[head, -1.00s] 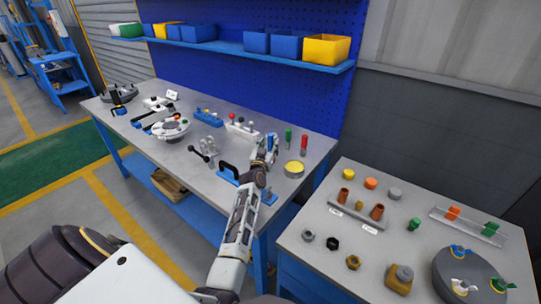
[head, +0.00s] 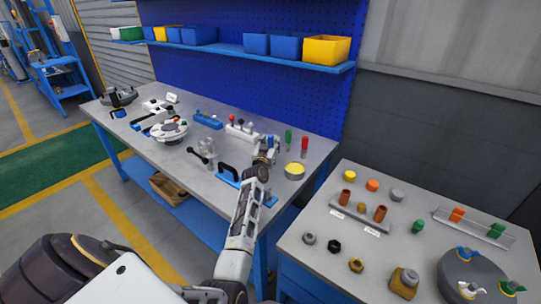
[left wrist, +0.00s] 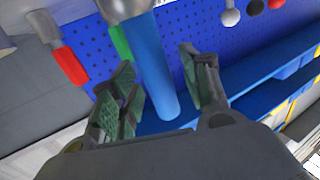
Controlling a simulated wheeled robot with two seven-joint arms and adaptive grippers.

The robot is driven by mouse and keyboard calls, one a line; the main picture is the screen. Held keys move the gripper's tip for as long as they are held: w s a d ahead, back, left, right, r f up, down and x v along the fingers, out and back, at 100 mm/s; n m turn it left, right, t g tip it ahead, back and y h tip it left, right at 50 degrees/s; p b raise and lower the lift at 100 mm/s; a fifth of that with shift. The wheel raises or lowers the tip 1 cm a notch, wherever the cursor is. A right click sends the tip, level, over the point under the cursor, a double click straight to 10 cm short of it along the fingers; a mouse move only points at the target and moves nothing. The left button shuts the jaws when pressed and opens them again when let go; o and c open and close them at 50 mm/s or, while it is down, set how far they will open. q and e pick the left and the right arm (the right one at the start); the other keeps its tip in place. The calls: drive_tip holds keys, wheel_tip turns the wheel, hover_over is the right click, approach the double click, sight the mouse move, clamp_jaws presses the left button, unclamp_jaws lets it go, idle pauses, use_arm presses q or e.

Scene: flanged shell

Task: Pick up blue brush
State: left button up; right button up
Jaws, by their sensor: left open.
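The blue brush (left wrist: 152,65) shows in the left wrist view as a thick blue handle with a metal collar at the top edge. My left gripper (left wrist: 165,95) is open, its green-padded fingers on either side of the handle, with gaps visible. In the head view my left gripper (head: 266,152) is over the workbench, left of the green brush (head: 288,138) and red brush (head: 304,144), and it largely hides the blue brush. My right gripper is not in view.
A yellow-topped round tin (head: 294,171) stands just right of the gripper. A black-handled blue tool (head: 228,172) lies to its left. The grey side table (head: 310,262) holds several small parts. A shelf with bins (head: 326,49) hangs above the bench.

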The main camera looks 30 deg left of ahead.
sight(270, 138)
use_arm(q)
drive_tip(key=shift+c, duration=0.8)
drive_tip(key=c, duration=0.7)
clamp_jaws()
drive_tip(key=shift+r, duration=0.2)
wheel_tip(270, 138, up, 2)
drive_tip(key=p, duration=0.2)
drive_tip(key=shift+p, duration=0.3)
drive_tip(key=shift+r, duration=0.3)
drive_tip(key=shift+r+p, duration=0.35)
drive_tip(key=shift+p, duration=0.3)
drive_tip(key=shift+s+d+p, duration=0.2)
drive_tip(key=shift+s+p, duration=0.25)
drive_tip(key=shift+s, duration=0.1)
drive_tip(key=p+v, duration=0.8)
drive_tip(key=v, duration=0.8)
drive_tip(key=shift+s, duration=0.4)
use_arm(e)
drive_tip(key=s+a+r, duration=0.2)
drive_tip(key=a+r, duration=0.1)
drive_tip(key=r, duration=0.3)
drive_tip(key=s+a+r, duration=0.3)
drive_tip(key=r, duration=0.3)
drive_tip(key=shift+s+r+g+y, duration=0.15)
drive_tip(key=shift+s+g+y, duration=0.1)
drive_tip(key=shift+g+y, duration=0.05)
